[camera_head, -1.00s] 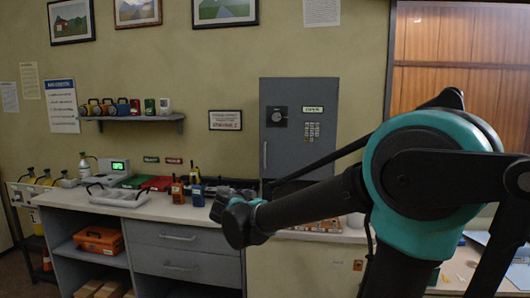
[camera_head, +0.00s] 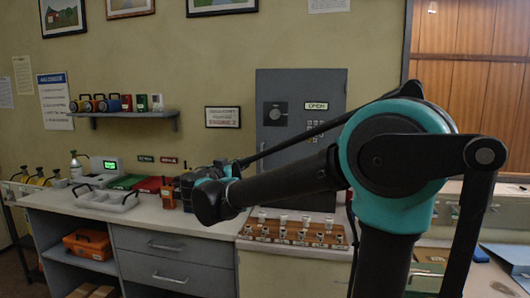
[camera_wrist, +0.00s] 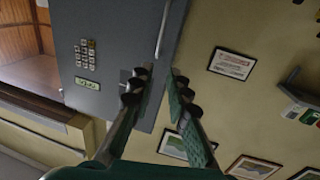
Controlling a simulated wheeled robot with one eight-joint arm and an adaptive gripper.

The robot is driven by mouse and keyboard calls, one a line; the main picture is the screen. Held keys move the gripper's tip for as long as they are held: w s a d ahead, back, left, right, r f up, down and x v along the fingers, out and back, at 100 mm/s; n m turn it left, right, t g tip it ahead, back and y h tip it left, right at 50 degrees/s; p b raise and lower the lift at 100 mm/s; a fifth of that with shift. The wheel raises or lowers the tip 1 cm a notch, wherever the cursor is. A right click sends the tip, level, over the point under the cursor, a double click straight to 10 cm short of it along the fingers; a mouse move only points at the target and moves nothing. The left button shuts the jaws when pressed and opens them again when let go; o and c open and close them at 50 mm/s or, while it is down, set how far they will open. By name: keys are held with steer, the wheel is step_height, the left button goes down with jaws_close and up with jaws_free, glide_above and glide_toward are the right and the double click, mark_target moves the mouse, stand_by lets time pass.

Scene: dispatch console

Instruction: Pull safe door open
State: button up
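The handle's end appears just beyond that gap. I cannot tell whether the fingers touch it. In the head view, my gripper is largely hidden by my wrist.
A shelf (camera_head: 122,114) hangs to the left. A framed sign (camera_head: 222,117) is beside the safe.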

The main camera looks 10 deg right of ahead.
steer(key=x, duration=1.7)
steer(key=shift+w+d, duration=0.1)
jaws_close()
